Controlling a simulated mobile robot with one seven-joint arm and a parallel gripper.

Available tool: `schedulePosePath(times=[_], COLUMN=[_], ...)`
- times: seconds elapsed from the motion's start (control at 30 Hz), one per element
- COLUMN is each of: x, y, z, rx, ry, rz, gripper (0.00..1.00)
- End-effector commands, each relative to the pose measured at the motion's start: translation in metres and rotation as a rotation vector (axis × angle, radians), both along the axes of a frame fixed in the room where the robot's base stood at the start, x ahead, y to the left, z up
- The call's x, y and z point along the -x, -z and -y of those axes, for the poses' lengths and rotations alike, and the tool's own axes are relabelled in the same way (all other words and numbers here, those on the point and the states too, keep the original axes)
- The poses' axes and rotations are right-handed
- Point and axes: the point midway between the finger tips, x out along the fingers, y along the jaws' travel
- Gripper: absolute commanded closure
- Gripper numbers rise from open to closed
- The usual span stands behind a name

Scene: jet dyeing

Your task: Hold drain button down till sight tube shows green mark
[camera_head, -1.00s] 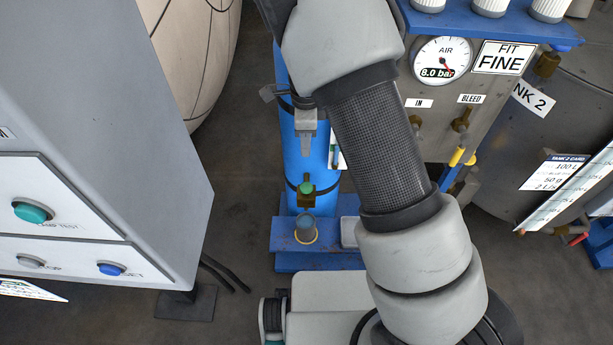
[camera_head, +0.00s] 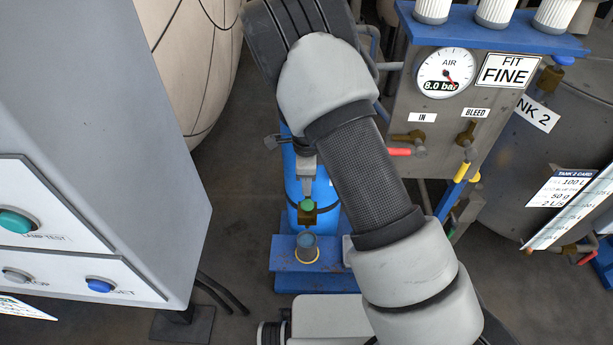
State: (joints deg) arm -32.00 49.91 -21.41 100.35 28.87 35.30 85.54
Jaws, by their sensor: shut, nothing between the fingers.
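The green drain button (camera_head: 307,204) sits on a brass valve (camera_head: 306,217) low on the front of a blue cylinder (camera_head: 294,185). My gripper (camera_head: 308,194) is shut and empty, pointing down, with its tips at or just above the button. I cannot tell whether they touch it or press it. A small cup (camera_head: 307,246) stands below the valve on the blue base (camera_head: 290,285).
A grey cabinet with a green lamp test button (camera_head: 17,221) and a blue button (camera_head: 100,286) stands at left. At right are an air gauge (camera_head: 446,75), a red-handled valve (camera_head: 404,151) and a yellow-handled valve (camera_head: 463,165). Dark hoses (camera_head: 217,290) lie on the floor.

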Motion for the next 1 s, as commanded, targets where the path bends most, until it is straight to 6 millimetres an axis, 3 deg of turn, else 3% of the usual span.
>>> schedulePosePath(times=[0.1, 0.3, 0.73, 1.0], x=[0.0, 0.0, 0.0, 0.0], y=[0.025, 0.044, 0.049, 0.067], z=[0.0, 0.0, 0.0, 0.0], rx=[0.0, -0.001, 0.0, 0.0], ry=[0.002, 0.0, 0.0, 0.0], rz=[-0.001, 0.0, 0.001, -0.001], gripper=[1.0, 1.0, 1.0, 1.0])
